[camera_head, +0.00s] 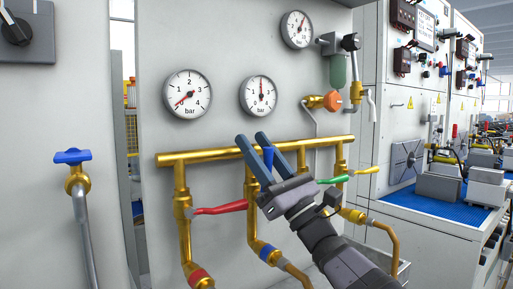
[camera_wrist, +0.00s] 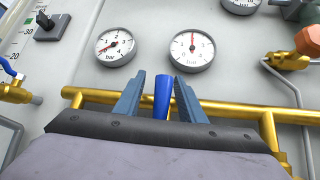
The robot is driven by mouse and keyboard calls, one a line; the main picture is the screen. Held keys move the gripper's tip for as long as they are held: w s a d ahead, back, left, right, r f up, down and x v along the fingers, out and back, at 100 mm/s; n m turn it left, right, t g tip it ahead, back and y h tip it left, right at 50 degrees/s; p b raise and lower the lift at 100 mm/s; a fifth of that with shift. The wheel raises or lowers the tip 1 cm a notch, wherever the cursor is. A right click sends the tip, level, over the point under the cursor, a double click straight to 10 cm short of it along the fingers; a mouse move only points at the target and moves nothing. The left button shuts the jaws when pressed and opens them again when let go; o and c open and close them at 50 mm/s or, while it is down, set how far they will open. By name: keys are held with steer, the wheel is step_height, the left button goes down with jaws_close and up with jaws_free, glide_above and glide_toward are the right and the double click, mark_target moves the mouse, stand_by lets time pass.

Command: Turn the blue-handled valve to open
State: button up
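The blue valve handle (camera_head: 268,157) points up from the middle branch of the brass pipe, partly hidden by my gripper in the head view. My gripper (camera_head: 252,138) is open in front of the pipe, with its two blue-grey fingers pointing up. In the wrist view the blue handle (camera_wrist: 162,98) stands upright between the fingers of my gripper (camera_wrist: 159,76). A gap shows on its left side; it looks close to the right finger, and I cannot tell whether they touch. The valve body is hidden behind my gripper.
A red handle (camera_head: 220,208) lies to the left and a green handle (camera_head: 333,180) and yellow handle (camera_head: 364,170) to the right. The horizontal brass pipe (camera_head: 205,155) runs behind my fingers. Gauges (camera_head: 187,94) sit above. A separate blue-handled tap (camera_head: 72,156) is far left.

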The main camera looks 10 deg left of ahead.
mark_target(272, 169)
steer(key=shift+b+v, duration=1.1)
steer(key=shift+v, duration=2.6)
